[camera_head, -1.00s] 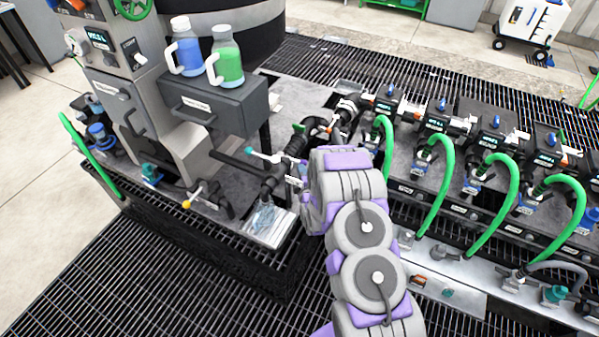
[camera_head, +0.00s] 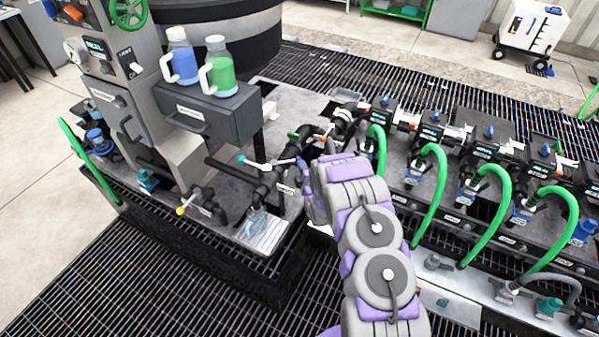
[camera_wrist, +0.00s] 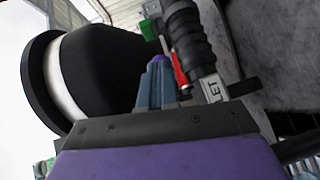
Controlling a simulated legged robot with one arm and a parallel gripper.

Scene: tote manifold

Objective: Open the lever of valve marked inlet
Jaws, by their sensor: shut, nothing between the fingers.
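A ribbed black pipe (camera_wrist: 192,45) with a white tag (camera_wrist: 213,88) reading "LET" shows in the wrist view; the tag's first letters are hidden or cut off. A red lever (camera_wrist: 179,70) lies along this pipe. My gripper (camera_wrist: 157,72) is shut and empty, its blue-purple fingertips just left of the red lever; I cannot tell if they touch. In the head view a white tag (camera_head: 286,189) sits on the black piping left of my arm's end, its lettering too small to read. My fingertips are hidden there behind my arm.
A teal-tipped lever (camera_head: 252,163) and a yellow-tipped lever (camera_head: 187,204) stand left on the piping. A green handle (camera_wrist: 149,29) is beyond my fingers. Green hoses (camera_head: 428,195) arch on the right. Two bottles stand on a grey box (camera_head: 209,110).

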